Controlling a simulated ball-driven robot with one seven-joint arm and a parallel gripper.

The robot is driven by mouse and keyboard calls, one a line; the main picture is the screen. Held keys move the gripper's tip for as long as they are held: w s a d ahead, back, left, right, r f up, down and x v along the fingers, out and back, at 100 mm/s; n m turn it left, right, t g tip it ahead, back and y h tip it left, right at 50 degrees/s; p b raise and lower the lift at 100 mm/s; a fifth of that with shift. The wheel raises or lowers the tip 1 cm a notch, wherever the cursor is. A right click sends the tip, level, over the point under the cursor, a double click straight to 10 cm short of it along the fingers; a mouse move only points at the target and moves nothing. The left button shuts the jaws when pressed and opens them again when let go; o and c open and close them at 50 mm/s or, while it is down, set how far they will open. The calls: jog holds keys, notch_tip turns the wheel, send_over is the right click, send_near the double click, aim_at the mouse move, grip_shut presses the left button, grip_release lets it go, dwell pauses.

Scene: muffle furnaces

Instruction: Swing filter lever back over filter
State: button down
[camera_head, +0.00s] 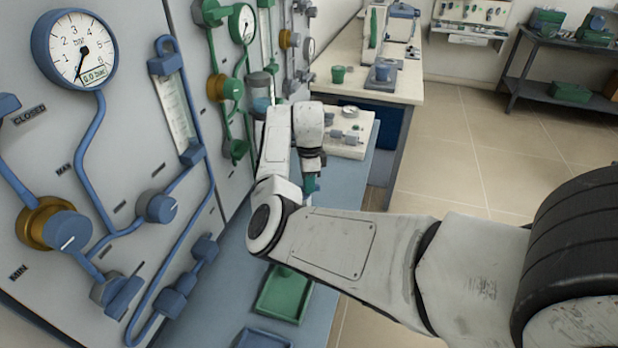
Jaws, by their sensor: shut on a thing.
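My gripper (311,176) points down at the end of my folded arm, in front of the right part of the panel. It is shut on a small teal piece (311,184), of which only a little shows. I cannot tell whether this piece is the filter lever. A grey and blue cylinder (261,84) on the panel's green pipework, left of my wrist, may be the filter. My arm partly hides the panel around it. No lever can be made out clearly over it.
The blue pipework carries a gauge (75,49) and knobs (69,232) at left. A green tray (284,294) lies on the blue bench below my arm. Beyond my gripper are a white device (350,133) and a bench with a green cup (338,74). Open floor lies at right.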

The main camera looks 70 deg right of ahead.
jog(key=n+p, duration=0.1)
jog(key=n, duration=0.1)
jog(key=n+p, duration=0.1)
jog(key=n, duration=0.1)
jog(key=n+p, duration=0.1)
jog(key=n, duration=0.1)
jog(key=shift+w+d+r+n, duration=0.15)
jog(key=shift+w+d+n, duration=0.15)
jog(key=shift+w+d, duration=0.1)
jog(key=n+p, duration=0.1)
jog(key=n, duration=0.2)
jog(key=w+n+p, duration=0.1)
jog(key=n, duration=0.2)
jog(key=shift+w+d+p, duration=0.1)
jog(key=shift+p, duration=0.2)
jog(key=shift+n, duration=0.4)
jog(key=c, duration=1.1)
grip_release()
notch_tip(320, 180, up, 11)
jog(key=shift+f, duration=0.2)
